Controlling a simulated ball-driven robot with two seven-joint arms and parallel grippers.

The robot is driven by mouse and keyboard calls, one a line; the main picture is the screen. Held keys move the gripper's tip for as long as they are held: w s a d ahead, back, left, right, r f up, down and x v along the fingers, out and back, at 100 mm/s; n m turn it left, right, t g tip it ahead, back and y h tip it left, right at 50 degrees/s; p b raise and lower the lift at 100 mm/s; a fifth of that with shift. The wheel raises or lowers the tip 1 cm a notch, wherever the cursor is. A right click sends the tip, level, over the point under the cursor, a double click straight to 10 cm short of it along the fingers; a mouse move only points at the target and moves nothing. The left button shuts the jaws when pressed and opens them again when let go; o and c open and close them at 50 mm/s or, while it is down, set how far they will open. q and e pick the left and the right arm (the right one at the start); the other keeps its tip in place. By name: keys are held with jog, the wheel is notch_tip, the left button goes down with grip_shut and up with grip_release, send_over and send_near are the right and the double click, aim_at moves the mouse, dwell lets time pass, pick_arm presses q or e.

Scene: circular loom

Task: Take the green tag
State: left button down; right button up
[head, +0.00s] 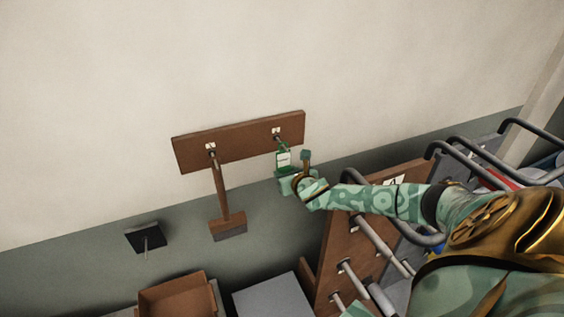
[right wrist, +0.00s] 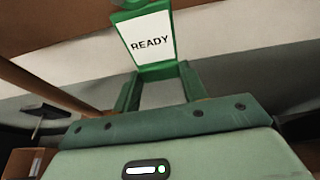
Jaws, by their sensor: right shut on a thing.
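The green tag (head: 283,161) has a white label and hangs below the right-hand peg of a brown wall board (head: 238,145). Its green loop reaches up to the peg. The right wrist view shows the tag (right wrist: 150,40) close up, with the word READY on the label. My right gripper (head: 287,176) is at the tag's lower end, shut on it. Its two fingers (right wrist: 158,78) show on either side of the tag's bottom edge. My left gripper is not in view.
A wooden-handled brush-like tool (head: 221,195) hangs from the left peg, beside the tag. A dark bracket (head: 147,238) is on the wall at lower left. Below are a brown open box (head: 178,297) and a grey box (head: 272,298). A brown panel with grey bars (head: 345,240) stands under my right arm.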

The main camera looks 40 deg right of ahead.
jog(key=shift+s+a+r+p, duration=0.1)
jog(key=shift+s+a+p, duration=0.05)
jog(key=shift+s+p, duration=0.25)
jog(key=s, duration=0.1)
jog(key=s+a, duration=0.1)
jog(key=s, duration=0.2)
jog(key=shift+s+a+r+p, duration=0.2)
jog(key=shift+s+a+p, duration=0.1)
jog(key=shift+p, duration=0.1)
